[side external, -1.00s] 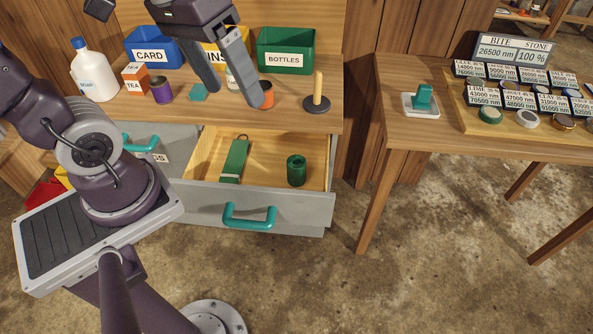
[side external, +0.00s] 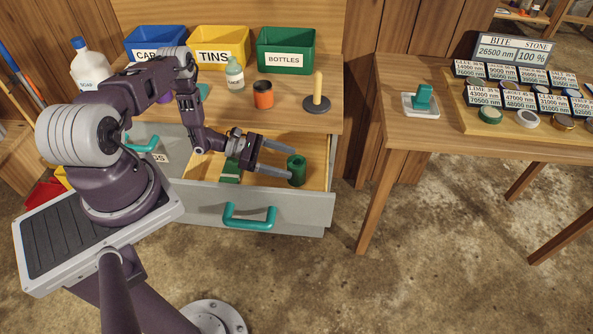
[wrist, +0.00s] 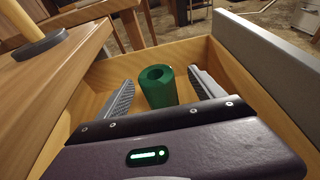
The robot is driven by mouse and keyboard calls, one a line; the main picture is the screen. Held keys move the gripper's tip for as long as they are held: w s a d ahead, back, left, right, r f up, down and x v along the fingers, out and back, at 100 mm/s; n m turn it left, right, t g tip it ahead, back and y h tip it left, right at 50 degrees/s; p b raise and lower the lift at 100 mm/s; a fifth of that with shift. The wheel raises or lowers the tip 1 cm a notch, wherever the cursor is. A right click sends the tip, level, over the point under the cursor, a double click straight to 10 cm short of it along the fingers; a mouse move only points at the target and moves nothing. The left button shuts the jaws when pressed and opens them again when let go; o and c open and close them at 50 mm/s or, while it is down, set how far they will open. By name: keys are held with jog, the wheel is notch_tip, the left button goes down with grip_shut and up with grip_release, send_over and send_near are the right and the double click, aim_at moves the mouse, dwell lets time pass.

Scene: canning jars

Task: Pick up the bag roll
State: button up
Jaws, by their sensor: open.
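The bag roll looks to be the dark green hollow cylinder (side external: 297,171) standing upright in the right part of the open drawer (side external: 290,203). In the wrist view the green roll (wrist: 158,88) shows its open top hole, ahead of and between my two fingers. My gripper (side external: 284,160) is open and points right, low in the drawer. Its fingertips are close to the roll; I cannot tell whether they touch it. A flat green item (side external: 230,172) lies in the drawer, partly hidden by my gripper.
The drawer's wooden walls (wrist: 190,50) enclose my gripper closely. On the counter above stand an orange jar (side external: 263,95), a clear bottle (side external: 235,76), a dark base with an upright peg (side external: 318,95) and the bottles bin (side external: 287,50). A teal handle (side external: 250,216) is on the drawer front.

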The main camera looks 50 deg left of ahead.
aim_at(301, 163)
jog(key=x, duration=0.6)
jog(key=shift+w, duration=0.5)
jog(key=c, duration=1.6)
